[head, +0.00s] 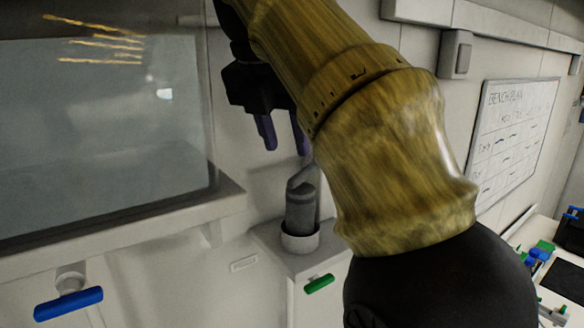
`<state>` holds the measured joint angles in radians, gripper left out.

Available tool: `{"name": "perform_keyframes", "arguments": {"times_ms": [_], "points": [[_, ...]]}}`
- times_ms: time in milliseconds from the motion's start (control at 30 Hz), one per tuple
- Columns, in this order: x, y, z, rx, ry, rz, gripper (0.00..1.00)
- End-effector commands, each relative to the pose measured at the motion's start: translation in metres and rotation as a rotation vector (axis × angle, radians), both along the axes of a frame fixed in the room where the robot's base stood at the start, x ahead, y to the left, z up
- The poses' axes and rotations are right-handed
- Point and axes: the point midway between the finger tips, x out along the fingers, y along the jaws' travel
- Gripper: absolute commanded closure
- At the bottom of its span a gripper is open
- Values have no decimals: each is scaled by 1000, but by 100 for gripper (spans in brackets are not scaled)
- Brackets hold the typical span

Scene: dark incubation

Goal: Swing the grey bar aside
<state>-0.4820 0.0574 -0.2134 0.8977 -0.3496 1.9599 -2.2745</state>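My gripper (285,147) is black with two purple fingers pointing down. The fingers are apart, with nothing seen between them. Below the fingers, a grey upright cylinder (300,211) stands in a white round collar (300,241) on a pale ledge. A short, slanted grey piece (301,177) shows at the cylinder's top, close under the right finger. I cannot tell whether this is the grey bar or whether the finger touches it. No other clear grey bar shows. My arm hides the area to the right of the cylinder.
A large glass-fronted cabinet (100,130) with a protruding ledge stands at left. A blue handle (68,304) and a green handle (319,283) are below. A whiteboard (513,142) hangs at right, above a bench with small blue and green items (545,246).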

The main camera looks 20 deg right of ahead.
Motion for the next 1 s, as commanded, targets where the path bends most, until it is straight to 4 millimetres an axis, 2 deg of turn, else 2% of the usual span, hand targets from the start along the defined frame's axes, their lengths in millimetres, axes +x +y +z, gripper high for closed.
{"name": "perform_keyframes", "arguments": {"times_ms": [600, 1000], "points": [[14, -14, -51, -1, 0, 0, 64], [16, -15, -57, -1, -2, 0, 64]]}}
